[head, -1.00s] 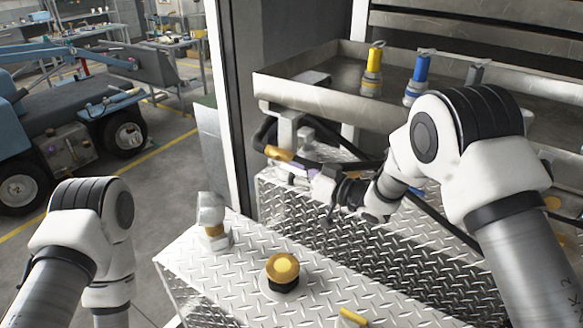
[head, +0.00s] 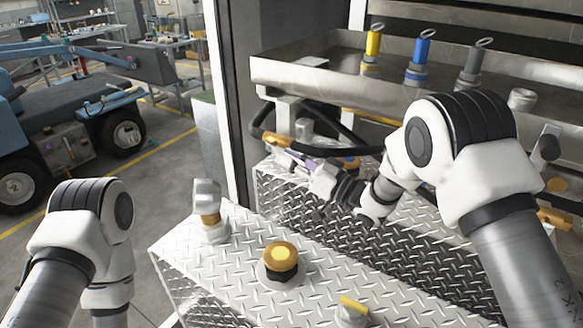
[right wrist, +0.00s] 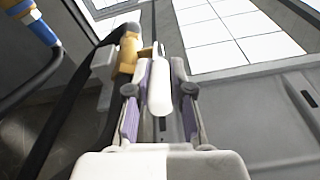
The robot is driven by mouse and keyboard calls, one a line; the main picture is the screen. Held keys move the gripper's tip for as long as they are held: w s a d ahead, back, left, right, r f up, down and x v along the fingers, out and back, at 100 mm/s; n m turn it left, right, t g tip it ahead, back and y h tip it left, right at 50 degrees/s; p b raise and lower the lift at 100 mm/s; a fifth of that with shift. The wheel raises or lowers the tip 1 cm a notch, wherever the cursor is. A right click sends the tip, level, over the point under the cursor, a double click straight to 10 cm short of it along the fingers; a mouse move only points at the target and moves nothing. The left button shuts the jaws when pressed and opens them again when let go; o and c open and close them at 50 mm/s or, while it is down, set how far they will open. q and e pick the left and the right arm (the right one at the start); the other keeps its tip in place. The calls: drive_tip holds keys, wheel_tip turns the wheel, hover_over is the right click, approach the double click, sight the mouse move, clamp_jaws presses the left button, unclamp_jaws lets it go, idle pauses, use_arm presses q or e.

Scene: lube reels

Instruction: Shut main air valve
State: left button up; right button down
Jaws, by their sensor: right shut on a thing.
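The main air valve shows as a brass body (head: 277,140) on the black hose assembly under the tray's left corner. In the right wrist view the brass body (right wrist: 127,55) is just ahead and left of my fingers. My right gripper (head: 292,155) reaches in from the right. Its purple-padded fingers (right wrist: 156,95) are closed around a pale, rounded lever (right wrist: 159,92) beside the brass body, which looks like the valve handle. The lever's far end is partly hidden. Only the upper part of my left arm shows at the left; its gripper is out of view.
A metal tray (head: 300,78) above holds yellow (head: 373,45), blue (head: 419,55) and grey (head: 472,65) fittings. A tread-plate box (head: 225,265) in front carries a brass-topped knob (head: 282,257) and a silver-brass fitting (head: 209,205). A dark post stands left of the valve.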

drive_tip(key=shift+w+a+f+t+y+b, duration=0.2)
drive_tip(key=shift+f+t+y+b, duration=0.65)
drive_tip(key=shift+b, duration=1.3)
drive_tip(key=shift+w+a+f+t+y+b, duration=0.1)
drive_tip(key=shift+a+f+t+y+b, duration=0.3)
drive_tip(key=shift+y+b, duration=1.2)
drive_tip(key=shift+d+r+t+h+b, duration=0.15)
drive_tip(key=shift+t+h+b, duration=0.1)
drive_tip(key=shift+h+b, duration=0.25)
